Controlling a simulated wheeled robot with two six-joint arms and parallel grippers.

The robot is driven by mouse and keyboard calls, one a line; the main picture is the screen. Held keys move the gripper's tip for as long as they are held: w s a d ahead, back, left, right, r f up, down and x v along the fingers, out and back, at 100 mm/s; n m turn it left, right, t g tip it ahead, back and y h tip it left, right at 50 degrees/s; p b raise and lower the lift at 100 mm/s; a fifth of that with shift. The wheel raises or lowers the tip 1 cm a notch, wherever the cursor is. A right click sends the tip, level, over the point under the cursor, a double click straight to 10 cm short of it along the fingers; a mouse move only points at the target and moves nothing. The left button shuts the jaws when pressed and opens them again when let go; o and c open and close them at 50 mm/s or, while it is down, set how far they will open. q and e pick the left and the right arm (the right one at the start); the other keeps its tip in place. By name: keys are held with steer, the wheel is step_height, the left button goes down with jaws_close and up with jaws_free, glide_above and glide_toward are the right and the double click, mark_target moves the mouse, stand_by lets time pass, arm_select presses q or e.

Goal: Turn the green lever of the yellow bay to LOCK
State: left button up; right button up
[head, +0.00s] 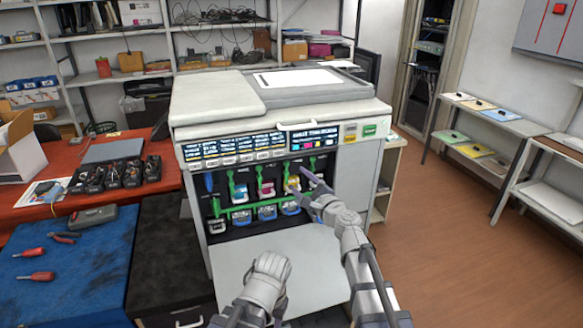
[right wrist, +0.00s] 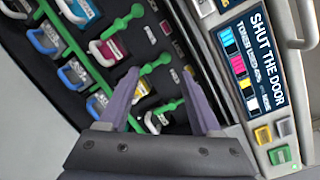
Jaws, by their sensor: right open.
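The yellow cartridge (head: 293,184) sits in the printer's open bay, right of the magenta cartridge (head: 267,188). A green lever (head: 287,168) stands roughly upright at its upper left. In the right wrist view this lever (right wrist: 162,61) shows its round knob just beyond and between my fingertips, apparently not gripped. My right gripper (head: 302,180) is open in front of the yellow bay; its spread fingers (right wrist: 161,72) partly hide the yellow cartridge (right wrist: 141,89). My left gripper (head: 268,272) is low in front of the printer, away from the levers; its jaws are not clear.
The printer's screen (right wrist: 250,65) reads "SHUT THE DOOR". Other green levers (head: 231,180) and blue-handled containers (head: 267,212) crowd the bay. The lowered door (head: 235,262) lies below. A red table (head: 50,195) and blue mat (head: 75,255) with tools stand left. Floor is clear right.

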mark_target(287, 173)
steer(key=x, duration=0.7)
steer(key=shift+w+d+r+m, duration=0.2)
steer(key=shift+w+m, duration=0.2)
steer(key=shift+w, duration=0.2)
